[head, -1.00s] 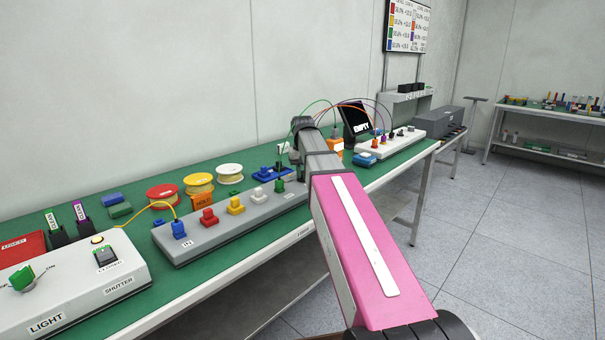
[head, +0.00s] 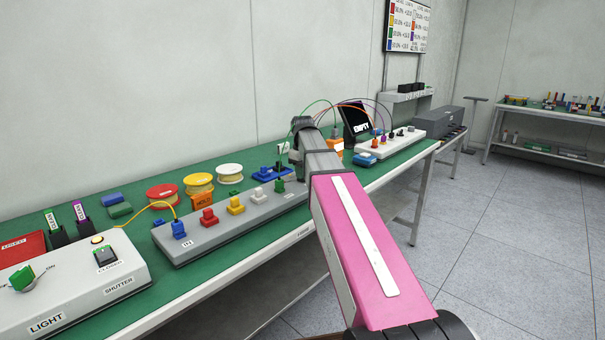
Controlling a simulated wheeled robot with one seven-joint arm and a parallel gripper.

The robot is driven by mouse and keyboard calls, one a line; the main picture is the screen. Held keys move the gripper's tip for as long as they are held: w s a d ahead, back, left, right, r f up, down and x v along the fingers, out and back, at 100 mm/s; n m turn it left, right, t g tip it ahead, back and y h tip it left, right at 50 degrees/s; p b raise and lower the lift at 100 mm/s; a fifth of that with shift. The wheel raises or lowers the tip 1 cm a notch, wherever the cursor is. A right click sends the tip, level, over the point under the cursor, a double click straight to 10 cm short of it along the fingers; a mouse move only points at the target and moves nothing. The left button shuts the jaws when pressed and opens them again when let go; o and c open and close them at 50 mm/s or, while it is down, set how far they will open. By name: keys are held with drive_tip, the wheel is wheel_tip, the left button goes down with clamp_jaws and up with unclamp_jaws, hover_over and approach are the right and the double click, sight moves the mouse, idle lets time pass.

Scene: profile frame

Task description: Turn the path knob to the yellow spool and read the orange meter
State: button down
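The yellow spool (head: 199,184) stands on the green bench top between a red spool (head: 162,196) and a white spool (head: 229,172). A small orange box (head: 336,146), perhaps the orange meter, is partly visible just right of my wrist; I cannot read it. A grey panel (head: 225,226) in front of the spools carries blue, red, yellow, white and green pieces. I cannot make out for certain which part is the path knob. My arm reaches over the bench to the panel's far right end. My gripper's fingers are not clearly visible there, so I cannot tell their state.
A white box marked LIGHT and SHUTTER (head: 75,290) with a green knob (head: 21,279) sits front left. The floor at right is clear.

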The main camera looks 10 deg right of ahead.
idle(0.4)
drive_tip(key=c, duration=1.1)
unclamp_jaws()
wheel_tip(320, 180, up, 11)
drive_tip(key=shift+f, duration=0.1)
